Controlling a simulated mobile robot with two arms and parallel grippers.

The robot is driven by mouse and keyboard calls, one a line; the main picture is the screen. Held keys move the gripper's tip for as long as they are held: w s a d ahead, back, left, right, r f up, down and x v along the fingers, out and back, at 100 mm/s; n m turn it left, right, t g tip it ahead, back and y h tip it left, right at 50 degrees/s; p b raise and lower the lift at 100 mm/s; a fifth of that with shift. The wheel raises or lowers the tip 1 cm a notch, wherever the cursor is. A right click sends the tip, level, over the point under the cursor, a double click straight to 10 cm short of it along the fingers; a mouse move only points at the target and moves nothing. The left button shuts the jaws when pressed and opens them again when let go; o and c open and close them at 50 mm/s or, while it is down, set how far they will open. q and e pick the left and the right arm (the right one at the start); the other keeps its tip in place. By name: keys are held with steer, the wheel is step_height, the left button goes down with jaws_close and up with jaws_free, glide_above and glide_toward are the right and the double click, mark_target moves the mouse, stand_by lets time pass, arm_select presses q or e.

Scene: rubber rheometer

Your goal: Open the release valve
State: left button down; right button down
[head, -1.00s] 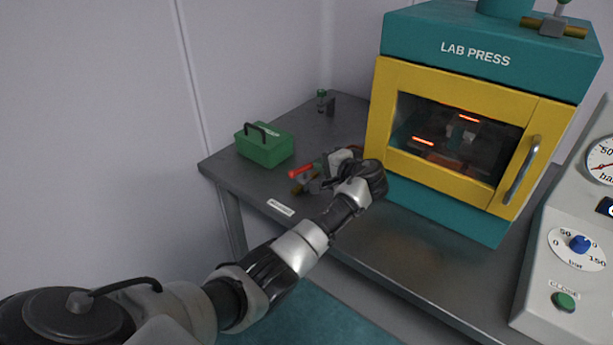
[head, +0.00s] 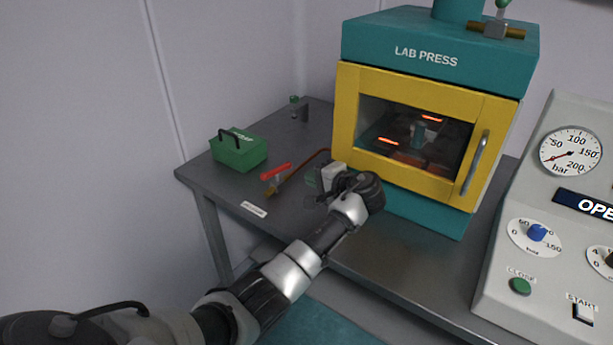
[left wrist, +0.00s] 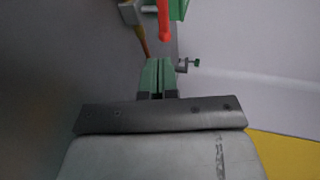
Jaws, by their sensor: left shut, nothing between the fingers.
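The valve with a red lever handle (head: 276,172) and a brass body (head: 271,190) sits on the grey bench, and a copper pipe runs from it towards the press. A small white label, too blurred to read, lies in front of it. My left gripper (head: 313,180) is shut and empty, to the right of the red handle and apart from it. In the left wrist view the shut green fingertips (left wrist: 157,65) point towards the red handle (left wrist: 164,20), which is cut by the top edge. My right gripper is not in view.
A green box (head: 239,152) with a black handle stands behind left of the valve. A small green-knobbed fitting (head: 297,107) is at the bench's back. The teal and yellow lab press (head: 480,95) stands right. A control panel (head: 500,285) with gauge and dials is far right.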

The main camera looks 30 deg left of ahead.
arm_select(q)
steer(key=v, duration=0.5)
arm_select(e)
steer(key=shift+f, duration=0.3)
arm_select(q)
steer(key=shift+r, duration=0.1)
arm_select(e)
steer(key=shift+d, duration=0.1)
